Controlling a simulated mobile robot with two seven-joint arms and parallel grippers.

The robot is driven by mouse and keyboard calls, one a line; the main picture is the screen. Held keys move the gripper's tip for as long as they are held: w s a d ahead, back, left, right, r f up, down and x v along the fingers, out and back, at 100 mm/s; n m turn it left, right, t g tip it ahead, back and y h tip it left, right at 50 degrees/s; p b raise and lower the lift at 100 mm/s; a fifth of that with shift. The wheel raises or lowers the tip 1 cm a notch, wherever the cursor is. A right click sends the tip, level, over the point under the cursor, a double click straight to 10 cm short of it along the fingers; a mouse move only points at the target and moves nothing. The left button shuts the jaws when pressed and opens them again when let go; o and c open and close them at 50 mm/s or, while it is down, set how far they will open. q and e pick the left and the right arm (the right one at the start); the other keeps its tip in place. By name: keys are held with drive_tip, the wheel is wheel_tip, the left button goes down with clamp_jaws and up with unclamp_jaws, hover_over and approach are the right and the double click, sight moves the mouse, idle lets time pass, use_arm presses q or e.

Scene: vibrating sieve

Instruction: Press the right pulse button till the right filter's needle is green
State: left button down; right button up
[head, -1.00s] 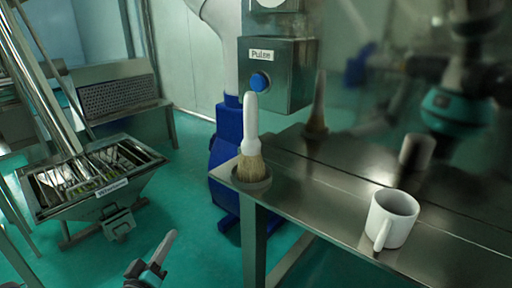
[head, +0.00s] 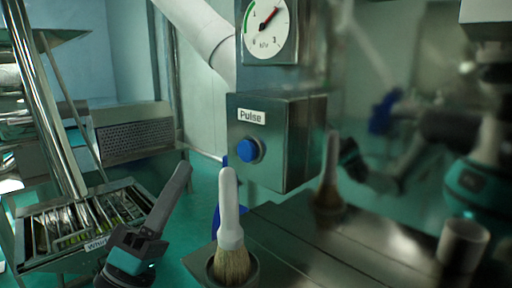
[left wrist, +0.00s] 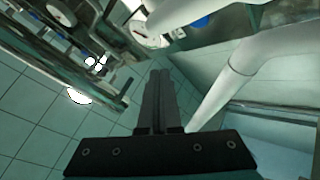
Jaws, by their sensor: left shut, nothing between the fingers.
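The blue pulse button (head: 249,150) sits on the front of a grey metal box (head: 302,140) labelled "Pulse". Above it is a round white gauge (head: 264,42). Its red needle points up and to the right, away from the green band on the dial's left side. My left gripper (head: 182,170) is shut and empty, left of the button and a little lower, apart from it. Its closed fingers also show in the left wrist view (left wrist: 159,75). My right gripper is not in view.
A white-handled brush (head: 230,222) stands in a round holder below the box, at the corner of a metal table (head: 290,245). A sieve tray (head: 80,222) stands at the left. A shiny panel right of the box shows blurred reflections.

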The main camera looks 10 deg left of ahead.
sight(246, 151)
use_arm(q)
drive_tip(key=w+d, duration=0.1)
drive_tip(key=w, duration=0.1)
drive_tip(key=w+d, duration=0.3)
drive_tip(key=w, duration=0.1)
drive_tip(key=shift+d, duration=0.35)
drive_tip(key=shift+w+d, duration=0.25)
drive_tip(key=shift+w, duration=0.05)
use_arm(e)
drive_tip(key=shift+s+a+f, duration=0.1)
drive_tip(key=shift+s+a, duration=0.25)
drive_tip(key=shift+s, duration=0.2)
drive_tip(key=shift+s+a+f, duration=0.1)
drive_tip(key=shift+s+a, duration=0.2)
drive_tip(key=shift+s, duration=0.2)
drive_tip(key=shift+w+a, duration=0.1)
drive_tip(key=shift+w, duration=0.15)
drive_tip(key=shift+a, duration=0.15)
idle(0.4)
use_arm(q)
drive_tip(key=shift+w, duration=0.1)
drive_tip(key=shift+w+d, duration=0.25)
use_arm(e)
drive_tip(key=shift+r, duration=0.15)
